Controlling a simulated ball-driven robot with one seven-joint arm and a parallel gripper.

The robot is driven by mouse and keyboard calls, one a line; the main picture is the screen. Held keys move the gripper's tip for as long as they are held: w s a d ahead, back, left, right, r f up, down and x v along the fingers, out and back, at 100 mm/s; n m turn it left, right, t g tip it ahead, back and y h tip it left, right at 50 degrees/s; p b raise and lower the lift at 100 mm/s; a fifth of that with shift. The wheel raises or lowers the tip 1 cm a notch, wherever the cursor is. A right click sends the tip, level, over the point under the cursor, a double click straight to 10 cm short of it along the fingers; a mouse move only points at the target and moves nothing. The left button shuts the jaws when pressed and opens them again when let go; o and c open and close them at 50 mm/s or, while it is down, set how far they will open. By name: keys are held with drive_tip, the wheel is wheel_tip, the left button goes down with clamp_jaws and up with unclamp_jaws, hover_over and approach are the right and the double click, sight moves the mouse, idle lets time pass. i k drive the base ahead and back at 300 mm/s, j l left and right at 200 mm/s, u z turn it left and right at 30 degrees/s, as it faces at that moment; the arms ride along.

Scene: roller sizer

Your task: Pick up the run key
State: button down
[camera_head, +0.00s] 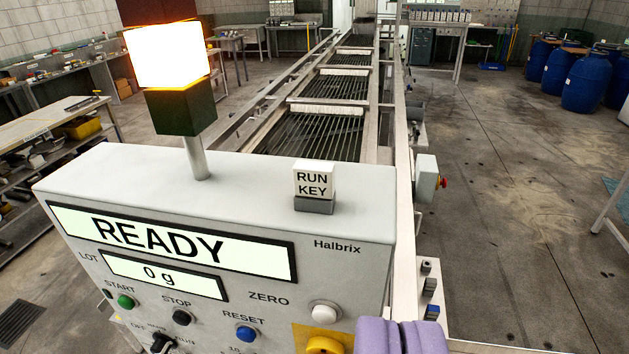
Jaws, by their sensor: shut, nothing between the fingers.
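A small white block marked RUN KEY (314,180) stands upright on a dark grey base on top of the console (230,190). I cannot tell from this view whether the block is the key itself or a label for it. My gripper (402,326) shows as two purple fingers at the bottom edge, right of centre. They are shut together and empty. In the picture they are below and to the right of the block, clear of it. The rest of my gripper is out of frame.
A lit lamp (168,56) on a post rises from the console's left top. The console front has a READY display (160,240), buttons and a yellow knob (326,345). The roller conveyor (330,130) runs away behind. Open floor (500,180) is at right.

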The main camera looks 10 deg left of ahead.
sight(313, 179)
drive_tip(key=i+l+u, duration=0.2)
drive_tip(key=i, duration=0.3)
drive_tip(key=i+l+u, duration=0.25)
drive_tip(key=i, duration=0.3)
drive_tip(key=j, duration=0.1)
